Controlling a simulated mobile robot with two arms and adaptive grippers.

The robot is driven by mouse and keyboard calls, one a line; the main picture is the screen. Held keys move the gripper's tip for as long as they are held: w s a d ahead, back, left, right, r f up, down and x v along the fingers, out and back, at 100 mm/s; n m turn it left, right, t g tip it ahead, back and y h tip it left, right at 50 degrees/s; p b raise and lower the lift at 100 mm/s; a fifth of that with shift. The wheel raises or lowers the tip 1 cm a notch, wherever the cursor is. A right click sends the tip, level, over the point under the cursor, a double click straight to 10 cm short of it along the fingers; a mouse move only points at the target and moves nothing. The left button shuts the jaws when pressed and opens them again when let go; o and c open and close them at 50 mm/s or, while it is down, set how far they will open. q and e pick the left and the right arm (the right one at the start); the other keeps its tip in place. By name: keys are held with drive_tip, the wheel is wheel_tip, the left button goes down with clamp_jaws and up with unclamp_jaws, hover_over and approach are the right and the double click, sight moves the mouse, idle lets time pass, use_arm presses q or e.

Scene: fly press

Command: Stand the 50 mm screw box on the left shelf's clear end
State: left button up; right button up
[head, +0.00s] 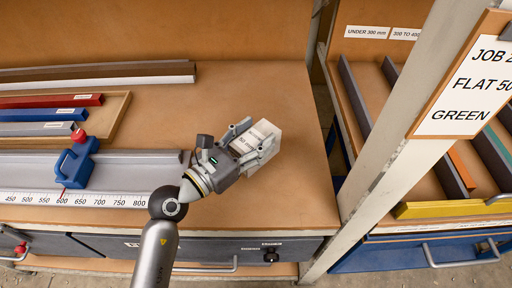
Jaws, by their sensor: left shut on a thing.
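My left gripper (250,150) is shut on a small white box, the screw box (267,132), whose label reads partly as 50 mm. The fingers cover part of the box. It is at the right part of the brown worktop (230,85), and I cannot tell whether it touches the surface. My right gripper is not in view. I cannot tell which surface here is the left shelf.
A scale with a blue stop (77,163) lies along the worktop's front left. A wooden tray (118,112) with red and blue bars is behind it. A grey post (392,150) and a rack with dividers (360,95) stand at right. The worktop behind the box is bare.

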use_arm(q)
drive_tip(key=f, duration=0.2)
drive_tip(key=f+b, duration=0.1)
drive_tip(key=shift+w+d+f, duration=0.15)
drive_tip(key=shift+d+f, duration=0.1)
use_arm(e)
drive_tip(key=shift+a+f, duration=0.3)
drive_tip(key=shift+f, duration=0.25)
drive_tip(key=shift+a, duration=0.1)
use_arm(q)
drive_tip(key=shift+f, duration=0.2)
drive_tip(key=o, duration=1.4)
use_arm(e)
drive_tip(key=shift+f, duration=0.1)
